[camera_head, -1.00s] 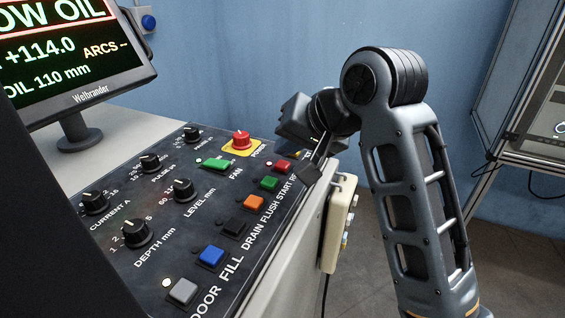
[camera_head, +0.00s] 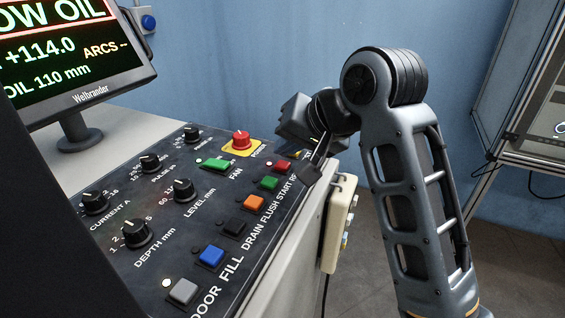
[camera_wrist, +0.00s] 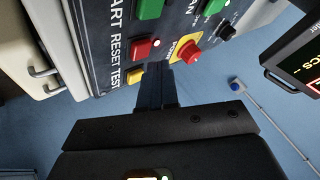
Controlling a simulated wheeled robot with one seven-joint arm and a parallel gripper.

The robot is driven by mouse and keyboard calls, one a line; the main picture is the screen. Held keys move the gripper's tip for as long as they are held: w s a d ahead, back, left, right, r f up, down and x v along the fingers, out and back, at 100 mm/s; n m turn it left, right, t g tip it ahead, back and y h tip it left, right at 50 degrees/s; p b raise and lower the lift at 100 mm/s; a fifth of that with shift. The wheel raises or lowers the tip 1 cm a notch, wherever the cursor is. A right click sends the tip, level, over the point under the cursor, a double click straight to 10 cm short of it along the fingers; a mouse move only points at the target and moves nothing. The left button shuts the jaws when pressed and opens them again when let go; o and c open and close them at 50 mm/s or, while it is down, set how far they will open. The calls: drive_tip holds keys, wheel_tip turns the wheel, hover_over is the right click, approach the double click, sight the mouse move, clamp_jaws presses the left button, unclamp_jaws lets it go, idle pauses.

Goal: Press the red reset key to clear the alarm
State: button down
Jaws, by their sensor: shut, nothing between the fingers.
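The red reset key (camera_head: 282,167) sits near the far right edge of the sloped black control panel (camera_head: 135,262). In the wrist view the red key (camera_wrist: 143,48) is beside the printed word RESET. It looks unpressed. My gripper (camera_wrist: 157,68) is shut and empty, with its dark fingertips close to the panel. In that view the tips lie just below and to the right of the red key, apart from it in the picture. Whether they touch the panel cannot be told. In the head view my gripper is dark and partly hidden by my arm, beyond the panel's right edge.
A red mushroom knob on a yellow plate (camera_wrist: 188,50) lies right of the fingertips, and a yellow TEST key (camera_wrist: 136,77) lies left. A green key (camera_head: 269,182) neighbours the red one. The monitor (camera_head: 75,55) shows "OW OIL". A beige box (camera_head: 338,222) hangs at the bench side.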

sight(287, 166)
drive_tip(key=shift+f, duration=0.2)
idle(0.3)
drive_tip(key=shift+f+p, duration=0.25)
drive_tip(key=shift+p, duration=0.05)
drive_tip(key=shift+f, duration=0.45)
idle(0.7)
drive_tip(key=shift+r+p, duration=0.9)
drive_tip(key=shift+p, duration=0.35)
wheel_tip(287, 166, up, 5)
drive_tip(key=p, duration=0.5)
drive_tip(key=shift+r+p, duration=0.1)
drive_tip(key=shift+p, duration=0.25)
